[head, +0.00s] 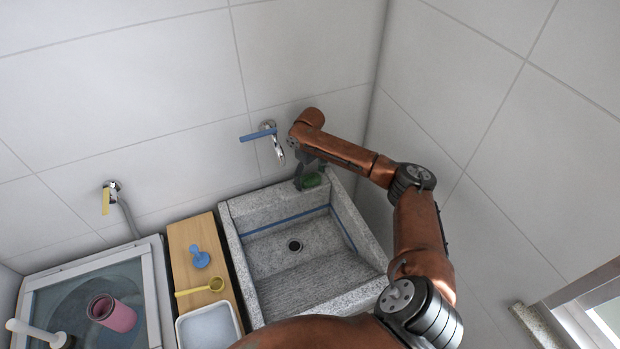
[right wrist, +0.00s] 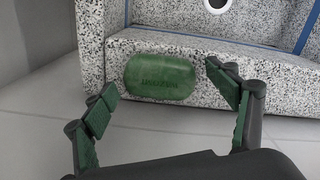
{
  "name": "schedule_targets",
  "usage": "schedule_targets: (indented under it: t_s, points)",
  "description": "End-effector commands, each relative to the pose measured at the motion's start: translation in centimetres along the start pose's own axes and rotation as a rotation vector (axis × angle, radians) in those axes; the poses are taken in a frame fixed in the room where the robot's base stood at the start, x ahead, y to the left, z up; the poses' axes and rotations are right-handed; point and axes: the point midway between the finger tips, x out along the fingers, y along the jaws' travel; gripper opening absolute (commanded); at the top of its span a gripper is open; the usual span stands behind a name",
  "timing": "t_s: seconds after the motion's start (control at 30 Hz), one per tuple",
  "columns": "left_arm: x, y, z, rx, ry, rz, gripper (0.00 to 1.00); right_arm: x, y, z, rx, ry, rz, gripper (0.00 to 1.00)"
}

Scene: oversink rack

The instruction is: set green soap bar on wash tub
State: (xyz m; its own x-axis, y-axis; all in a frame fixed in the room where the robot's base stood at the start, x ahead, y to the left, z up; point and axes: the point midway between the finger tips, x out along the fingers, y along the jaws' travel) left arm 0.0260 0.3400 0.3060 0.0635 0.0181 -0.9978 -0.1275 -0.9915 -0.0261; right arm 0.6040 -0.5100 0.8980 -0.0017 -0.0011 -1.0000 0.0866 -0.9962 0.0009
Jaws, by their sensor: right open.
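The green soap bar (head: 312,180) is at the back right corner of the grey speckled stone wash tub (head: 236,262). In the right wrist view the soap bar (right wrist: 160,78) lies flat against the speckled ledge of the tub (right wrist: 290,75), with faint lettering on its face. My right gripper (head: 305,174) is over that corner, in front of the wall. In the wrist view its two fingers are spread, one on each side of the bar, with gaps on both sides. Whether the fingertips reach down to the ledge is unclear. My left gripper is not in view.
A blue-handled tap (head: 268,134) is on the wall just left of my right gripper. A wooden board (head: 188,236) holds a blue item (head: 200,257), a yellow scoop (head: 200,288) and a white tray (head: 180,334). The tub basin is empty. Walls close in behind and right.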

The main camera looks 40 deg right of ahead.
Motion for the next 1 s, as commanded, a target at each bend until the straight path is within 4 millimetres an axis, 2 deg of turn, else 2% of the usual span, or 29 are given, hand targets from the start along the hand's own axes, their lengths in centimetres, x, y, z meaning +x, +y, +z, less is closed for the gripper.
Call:
schedule_targets:
  t_s: [0.3,0.53,0.7,1.0]
  points:
    - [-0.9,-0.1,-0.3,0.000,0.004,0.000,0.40,-6.4,0.0,-0.1,0.000,0.005,0.000,0.80]
    - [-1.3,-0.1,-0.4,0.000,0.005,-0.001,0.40,-10.3,0.0,-0.1,0.000,0.004,0.000,0.80]
    - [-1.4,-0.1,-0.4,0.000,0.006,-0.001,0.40,-11.6,0.0,0.0,0.001,0.000,-0.001,0.80]
    - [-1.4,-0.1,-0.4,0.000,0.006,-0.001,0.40,-11.8,0.0,0.0,0.001,0.000,-0.001,0.80]
